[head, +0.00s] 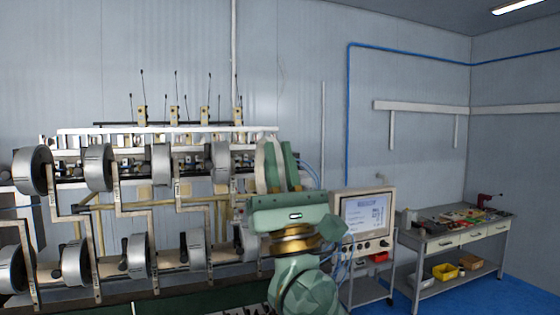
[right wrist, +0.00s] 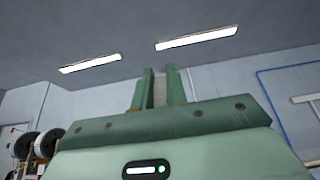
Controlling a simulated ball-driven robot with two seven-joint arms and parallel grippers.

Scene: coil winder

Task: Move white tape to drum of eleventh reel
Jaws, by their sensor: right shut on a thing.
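My right gripper (head: 278,165) is raised in front of the right end of the coil winder, its green fingers pointing up. It is shut on a pale, whitish piece (head: 261,168), which looks like the white tape. In the right wrist view a narrow pale strip of the tape (right wrist: 160,92) shows between the two fingers (right wrist: 159,88); most of it is hidden. Silver reel drums stand in an upper row, such as one drum (head: 221,160), and in a lower row, such as another drum (head: 193,253). I cannot tell which reel is the eleventh. My left gripper is not in view.
A control panel (head: 366,217) on a stand is right of my gripper. A workbench (head: 440,240) with tools and a yellow bin (head: 445,271) stands farther right. Thin upright rods (head: 176,95) rise behind the upper reels. Blue floor (head: 500,295) is clear at lower right.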

